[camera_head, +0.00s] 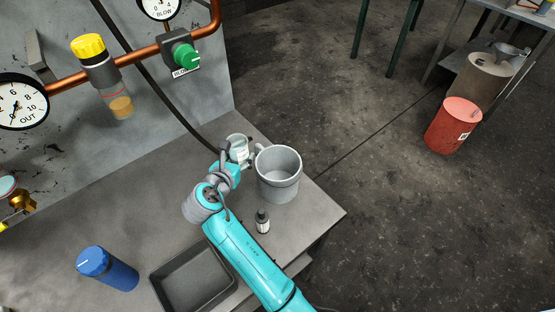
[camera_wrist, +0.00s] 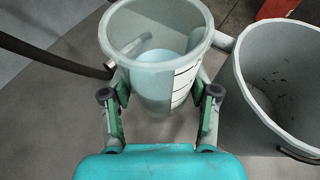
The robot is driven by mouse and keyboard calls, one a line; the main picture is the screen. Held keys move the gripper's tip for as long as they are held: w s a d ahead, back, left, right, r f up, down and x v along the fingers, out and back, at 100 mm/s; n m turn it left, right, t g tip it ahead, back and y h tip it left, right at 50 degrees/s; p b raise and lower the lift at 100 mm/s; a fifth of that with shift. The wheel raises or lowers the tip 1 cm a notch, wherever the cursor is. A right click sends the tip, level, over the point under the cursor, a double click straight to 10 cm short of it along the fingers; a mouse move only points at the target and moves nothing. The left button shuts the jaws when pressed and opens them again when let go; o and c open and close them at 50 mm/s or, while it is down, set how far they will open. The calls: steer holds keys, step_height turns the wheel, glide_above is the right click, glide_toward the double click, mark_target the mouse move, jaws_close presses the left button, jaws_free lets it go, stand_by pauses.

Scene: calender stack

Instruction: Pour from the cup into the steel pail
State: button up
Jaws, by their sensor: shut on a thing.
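The cup (camera_head: 239,151) is translucent with dark measuring marks, and it also shows in the wrist view (camera_wrist: 150,88). A pale, smooth surface shows low inside it. My gripper (camera_wrist: 160,98) is shut on the cup, one finger on each side. The cup looks about upright; I cannot tell whether it touches the bench. The steel pail (camera_head: 279,188) is grey and open-topped, standing upright near the bench's right edge, just right of the cup. In the wrist view the pail (camera_wrist: 243,112) is at the right, its visible inside bare but for dark specks.
A grey tray (camera_head: 160,278) and a blue canister (camera_head: 108,269) are at the lower left of the bench (camera_head: 140,210). A dark hose runs down behind the cup. A red bin (camera_head: 452,128) stands on the floor.

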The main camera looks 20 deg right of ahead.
mark_target(244, 138)
steer(key=shift+f, duration=0.35)
steer(key=shift+r, duration=0.1)
steer(key=shift+m+t+y, duration=0.4)
steer(key=shift+m, duration=0.4)
steer(key=r, duration=0.6)
steer(key=shift+s+d+r, duration=0.35)
steer(key=shift+r, duration=0.05)
steer(key=shift+s+d+r+m+t, duration=0.1)
steer(key=shift+s+d+m+t, duration=0.15)
steer(key=shift+m, duration=0.25)
steer(key=shift+s+d+r+m+t+y, duration=0.35)
steer(key=shift+m+t, duration=0.2)
steer(key=shift+m, duration=0.3)
steer(key=shift+s+d+r+m+t+y, duration=0.25)
steer(key=shift+r+m+t+y, duration=0.2)
steer(key=shift+m, duration=0.4)
steer(key=shift+d+f+m+t, duration=0.1)
steer(key=shift+f+m+t, duration=0.05)
steer(key=shift+m+t, duration=0.15)
steer(key=shift+w+r+m+t+p, duration=0.1)
steer(key=shift+r+m+t+p, duration=0.2)
steer(key=shift+r+m, duration=0.25)
